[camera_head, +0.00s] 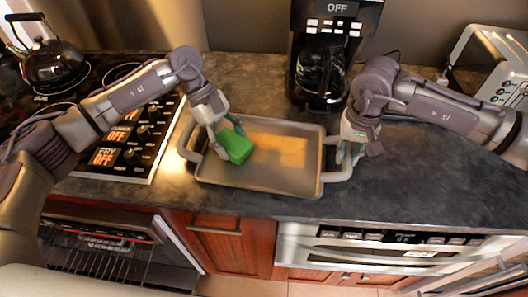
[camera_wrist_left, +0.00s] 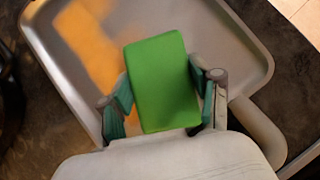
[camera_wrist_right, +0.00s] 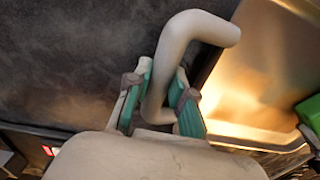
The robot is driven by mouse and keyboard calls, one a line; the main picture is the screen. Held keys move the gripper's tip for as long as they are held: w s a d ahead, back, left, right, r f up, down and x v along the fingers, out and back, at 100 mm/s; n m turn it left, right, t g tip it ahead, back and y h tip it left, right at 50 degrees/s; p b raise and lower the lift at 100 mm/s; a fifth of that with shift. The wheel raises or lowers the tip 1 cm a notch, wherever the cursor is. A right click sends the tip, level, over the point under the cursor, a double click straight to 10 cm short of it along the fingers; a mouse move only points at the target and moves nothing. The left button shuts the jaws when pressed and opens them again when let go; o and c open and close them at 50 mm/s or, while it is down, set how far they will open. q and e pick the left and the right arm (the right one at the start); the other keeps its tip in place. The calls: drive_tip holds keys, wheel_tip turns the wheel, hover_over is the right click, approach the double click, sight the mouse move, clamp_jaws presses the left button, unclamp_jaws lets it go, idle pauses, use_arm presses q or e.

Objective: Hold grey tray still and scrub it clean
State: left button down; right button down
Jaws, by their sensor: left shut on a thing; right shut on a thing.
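The grey tray (camera_head: 262,180) lies flat on the dark counter, with a looped handle at each short end. An orange-yellow stain (camera_head: 278,149) covers part of its floor; it also shows in the left wrist view (camera_wrist_left: 88,40). My left gripper (camera_head: 226,130) is shut on a green sponge (camera_head: 236,146), held over the left part of the tray beside the stain. The sponge fills the jaws in the left wrist view (camera_wrist_left: 162,85). My right gripper (camera_head: 352,152) is shut on the tray's right handle (camera_wrist_right: 196,28). Whether the sponge touches the tray is unclear.
A stove (camera_head: 127,138) with a kettle (camera_head: 50,62) is at the left. A coffee maker (camera_head: 328,60) stands behind the tray, and a toaster (camera_head: 492,65) at the back right. Clear counter (camera_head: 440,190) lies to the right; the counter's front edge is close to the tray.

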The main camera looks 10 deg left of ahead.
use_arm(q)
drive_tip(key=shift+w, duration=0.3)
drive_tip(key=shift+f, duration=0.25)
idle(0.4)
drive_tip(key=shift+d, duration=0.1)
